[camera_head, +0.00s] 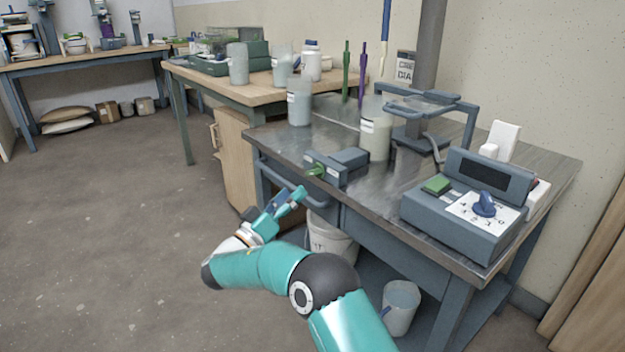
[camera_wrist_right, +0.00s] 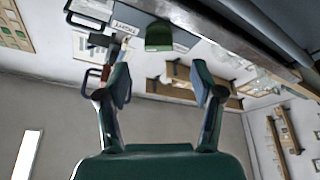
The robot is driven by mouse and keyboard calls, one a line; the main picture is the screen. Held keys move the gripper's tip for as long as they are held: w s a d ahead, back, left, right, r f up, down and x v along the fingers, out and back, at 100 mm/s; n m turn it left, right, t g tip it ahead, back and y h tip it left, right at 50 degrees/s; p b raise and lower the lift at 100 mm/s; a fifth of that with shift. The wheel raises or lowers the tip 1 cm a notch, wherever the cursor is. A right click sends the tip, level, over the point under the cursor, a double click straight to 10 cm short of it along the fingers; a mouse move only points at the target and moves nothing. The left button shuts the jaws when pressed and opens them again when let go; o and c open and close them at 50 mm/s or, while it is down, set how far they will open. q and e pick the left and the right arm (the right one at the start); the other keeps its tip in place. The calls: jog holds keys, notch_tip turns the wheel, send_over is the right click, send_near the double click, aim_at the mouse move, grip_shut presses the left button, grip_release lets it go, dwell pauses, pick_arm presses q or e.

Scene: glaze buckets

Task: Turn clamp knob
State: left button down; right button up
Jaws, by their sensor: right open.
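The clamp (camera_head: 348,158) is a blue-grey block at the front left edge of the metal-topped bench. Its green knob (camera_head: 316,170) sticks out over the edge towards my right gripper (camera_head: 284,202). The gripper is teal and open, below and left of the knob, apart from it. In the right wrist view, the green knob (camera_wrist_right: 159,36) shows ahead, above the gap between the two spread fingers (camera_wrist_right: 161,84), with nothing between them. A label (camera_wrist_right: 124,29) sits beside the knob there. My left gripper is not in view.
A blue handle bar (camera_head: 280,180) runs along the bench front near the gripper. White buckets (camera_head: 332,240) stand beneath. A control box with a blue dial (camera_head: 485,204) sits at right; a glaze container (camera_head: 376,135) stands behind the clamp. The floor at left is clear.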

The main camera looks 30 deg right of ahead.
aim_at(310, 175)
jog(key=x, duration=0.7)
jog(key=shift+b, duration=0.4)
